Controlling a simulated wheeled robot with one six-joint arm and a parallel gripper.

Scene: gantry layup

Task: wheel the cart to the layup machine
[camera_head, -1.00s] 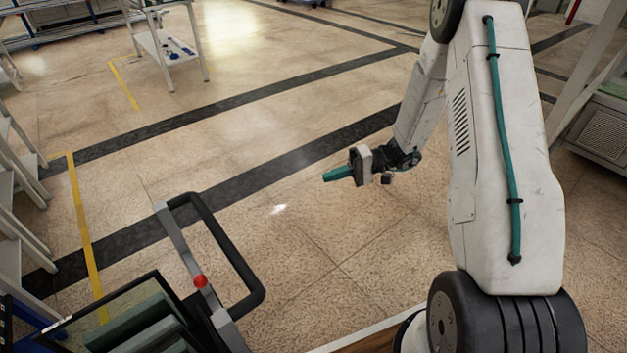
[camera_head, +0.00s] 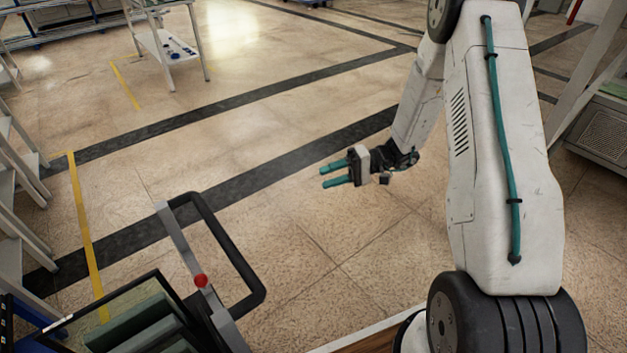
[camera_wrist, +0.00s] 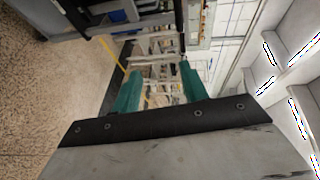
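The cart (camera_head: 205,309) stands at the lower left of the head view, with green and dark items in its tray. Its black loop handle (camera_head: 236,260) sticks up toward the right, and a red knob (camera_head: 200,281) sits on its grey bar. My gripper (camera_head: 331,174) is open and empty, above the floor to the right of the handle and apart from it. In the wrist view its two teal fingers (camera_wrist: 160,80) stand apart with nothing between them. I cannot tell which thing in view is the layup machine.
A white shelf table (camera_head: 170,48) with small blue items stands at the top left. White steps (camera_head: 20,200) line the left edge. A grey vented cabinet (camera_head: 603,135) stands at the right. The tiled floor with dark bands is clear in the middle.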

